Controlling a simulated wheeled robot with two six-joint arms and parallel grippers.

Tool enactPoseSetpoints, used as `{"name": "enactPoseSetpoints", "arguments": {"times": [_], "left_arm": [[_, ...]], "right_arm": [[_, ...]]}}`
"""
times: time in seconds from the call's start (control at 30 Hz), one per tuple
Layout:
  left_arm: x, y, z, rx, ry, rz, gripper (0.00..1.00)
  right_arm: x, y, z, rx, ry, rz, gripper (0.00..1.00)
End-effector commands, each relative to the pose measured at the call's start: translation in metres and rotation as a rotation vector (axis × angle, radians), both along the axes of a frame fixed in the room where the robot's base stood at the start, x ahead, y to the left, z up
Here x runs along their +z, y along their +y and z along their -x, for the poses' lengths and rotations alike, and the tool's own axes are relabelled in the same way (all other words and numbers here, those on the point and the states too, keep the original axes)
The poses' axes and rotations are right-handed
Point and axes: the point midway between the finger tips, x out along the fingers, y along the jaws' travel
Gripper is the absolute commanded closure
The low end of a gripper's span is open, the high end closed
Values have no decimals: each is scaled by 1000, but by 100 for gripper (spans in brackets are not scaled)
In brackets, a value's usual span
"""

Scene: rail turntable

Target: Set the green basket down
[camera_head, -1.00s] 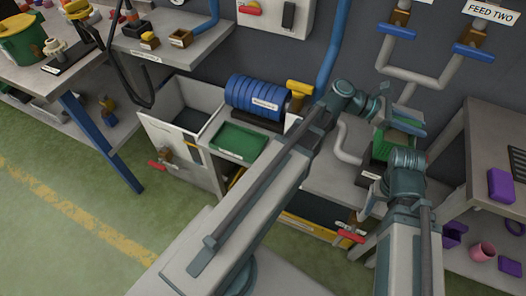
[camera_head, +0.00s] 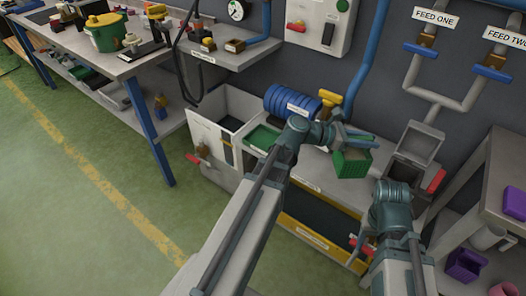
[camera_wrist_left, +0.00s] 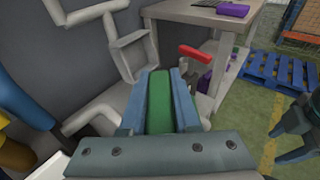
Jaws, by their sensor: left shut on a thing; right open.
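The green basket (camera_head: 350,163) hangs from my left gripper (camera_head: 357,138), over or at the grey worktop (camera_head: 316,166). I cannot tell whether its base touches the worktop. My left gripper is shut on its upper edge. In the left wrist view a green strip of the basket (camera_wrist_left: 159,103) shows between the two blue-grey fingers. A flat green panel (camera_head: 263,137) lies to the left on the bench, partly behind my left arm. My right gripper (camera_head: 366,230) is open and empty, low in front of the bench, its fingers hard to make out.
An open grey box (camera_head: 414,148) stands right of the basket below the feed pipes, with a red handle (camera_head: 436,181) beside it. A blue ribbed roll (camera_head: 291,101) and a yellow-topped post (camera_head: 330,98) stand behind. A grey shelf unit (camera_head: 497,165) with purple items is at right.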

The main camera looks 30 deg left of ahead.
Motion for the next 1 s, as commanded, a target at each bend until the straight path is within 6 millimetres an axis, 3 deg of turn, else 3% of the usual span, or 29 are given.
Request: {"name": "enactPoseSetpoints", "arguments": {"times": [0.27, 0.5, 0.7, 0.83, 1.0], "left_arm": [[-35, 75, -10, 224, 3, -3, 100], [-75, 183, -7, 537, 1, -2, 100], [-95, 253, 7, 740, -9, 0, 100], [-101, 279, 14, 816, -14, 2, 100], [-103, 293, 18, 856, -17, 4, 100]], "right_arm": [[-34, 0, 0, 0, 0, 0, 43], [-75, 0, 0, 0, 0, 0, 43], [-97, 0, 0, 0, 0, 0, 43], [-104, 0, 0, 0, 0, 0, 43], [-106, 0, 0, 0, 0, 0, 43]]}}
